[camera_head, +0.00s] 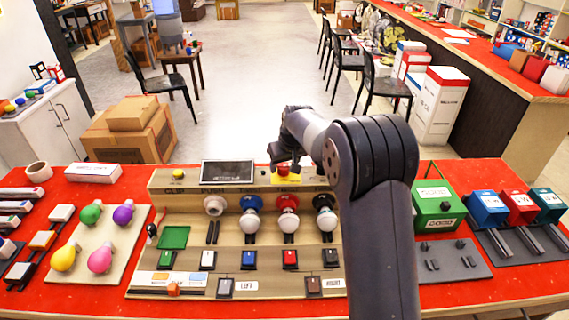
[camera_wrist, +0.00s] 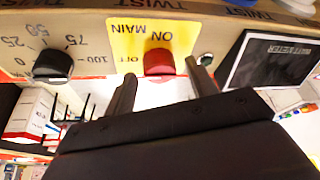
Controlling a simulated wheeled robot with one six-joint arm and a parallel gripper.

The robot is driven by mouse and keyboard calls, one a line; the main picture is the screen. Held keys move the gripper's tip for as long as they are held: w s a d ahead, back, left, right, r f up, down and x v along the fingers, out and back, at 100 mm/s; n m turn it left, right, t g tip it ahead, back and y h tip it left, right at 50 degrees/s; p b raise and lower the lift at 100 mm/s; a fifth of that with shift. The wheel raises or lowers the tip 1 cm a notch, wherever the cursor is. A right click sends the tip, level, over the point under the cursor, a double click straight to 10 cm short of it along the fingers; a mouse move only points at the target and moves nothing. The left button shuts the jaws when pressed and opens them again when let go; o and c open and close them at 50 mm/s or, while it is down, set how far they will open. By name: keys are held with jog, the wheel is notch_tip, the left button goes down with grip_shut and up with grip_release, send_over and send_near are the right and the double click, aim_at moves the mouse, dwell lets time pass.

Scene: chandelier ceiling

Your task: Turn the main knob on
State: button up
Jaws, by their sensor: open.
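The red main knob (camera_wrist: 159,63) sits on a yellow plate (camera_wrist: 125,35) marked MAIN, ON and OFF, which appears upside down in the wrist view. My gripper (camera_wrist: 161,72) is open, with one dark finger on each side of the knob. Gaps show between the knob and both fingers, and nothing is held. In the head view the red knob (camera_head: 283,171) shows at the top of the wooden panel (camera_head: 140,283), just under my gripper (camera_head: 285,163). My arm hides part of the panel's right side.
A black dial (camera_wrist: 53,67) with a 0 to 100 scale and a wattmeter screen (camera_wrist: 275,62) flank the knob. Bulbs in sockets (camera_head: 288,222) and several switches are lower on the panel. Coloured bulbs (camera_head: 100,259) lie left; a green box (camera_head: 437,207) stands right.

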jog(key=shift+f, duration=0.25)
jog(key=c, duration=1)
jog(key=shift+o, duration=0.2)
